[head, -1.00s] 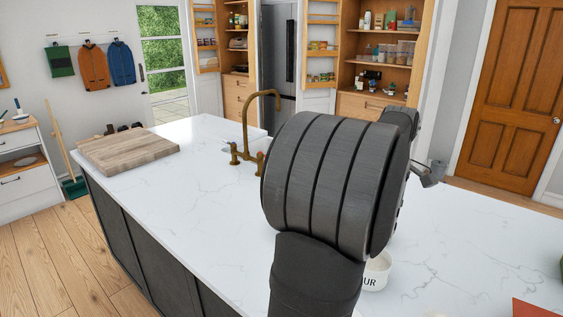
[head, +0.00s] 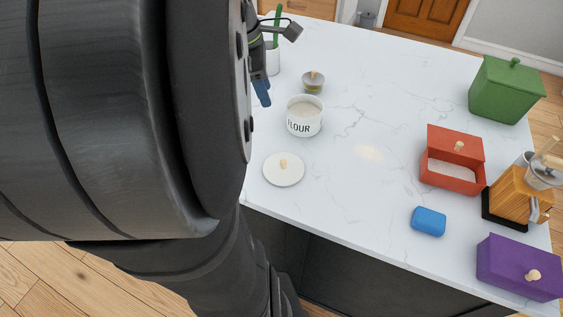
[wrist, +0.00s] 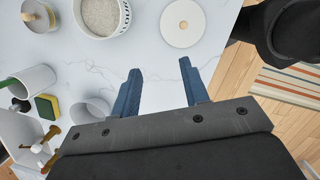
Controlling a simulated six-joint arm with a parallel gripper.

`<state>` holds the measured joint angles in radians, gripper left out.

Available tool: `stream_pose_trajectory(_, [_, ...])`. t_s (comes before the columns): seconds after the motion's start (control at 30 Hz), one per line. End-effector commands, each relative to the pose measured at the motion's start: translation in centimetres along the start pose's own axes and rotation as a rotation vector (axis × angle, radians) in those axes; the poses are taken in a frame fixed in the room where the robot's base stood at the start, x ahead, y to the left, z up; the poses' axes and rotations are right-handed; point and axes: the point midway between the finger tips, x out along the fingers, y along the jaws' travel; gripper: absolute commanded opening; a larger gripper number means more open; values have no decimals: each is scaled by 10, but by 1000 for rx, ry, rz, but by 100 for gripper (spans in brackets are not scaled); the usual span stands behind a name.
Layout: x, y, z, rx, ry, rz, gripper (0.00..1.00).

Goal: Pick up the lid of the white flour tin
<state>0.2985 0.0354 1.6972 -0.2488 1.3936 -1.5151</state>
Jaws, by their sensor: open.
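The white flour tin (head: 304,126) stands open on the marble counter, marked FLOUR, with pale flour inside. Its round white lid (head: 283,175) lies flat on the counter beside it, near the edge, with a small wooden knob on top. In the wrist view the lid (wrist: 188,34) is at the top, right of the tin (wrist: 104,30). My gripper (head: 262,92) is above the counter left of the tin, partly hidden by my arm. In the wrist view my gripper (wrist: 158,66) has its blue fingers apart with nothing between them, short of the lid.
A small grey pot with a wooden knob (head: 313,82) stands behind the tin. A red box (head: 453,174), blue block (head: 428,221), purple box (head: 518,267) and green box (head: 506,88) are at the right. A sponge (wrist: 45,110) and white cup (wrist: 32,82) show in the wrist view.

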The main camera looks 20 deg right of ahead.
Motion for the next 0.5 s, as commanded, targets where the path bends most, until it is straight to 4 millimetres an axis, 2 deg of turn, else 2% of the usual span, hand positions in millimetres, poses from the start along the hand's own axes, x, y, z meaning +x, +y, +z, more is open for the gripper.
stream_pose_trajectory(0.03, [0, -18, -11, -65, -27, 17, 41])
stream_pose_trajectory(0.2, [7, -59, -27, -226, -106, 56, 41])
stream_pose_trajectory(0.33, [11, -73, -32, -289, -136, 72, 41])
stream_pose_trajectory(0.5, [27, -76, -30, -304, -146, 71, 41])
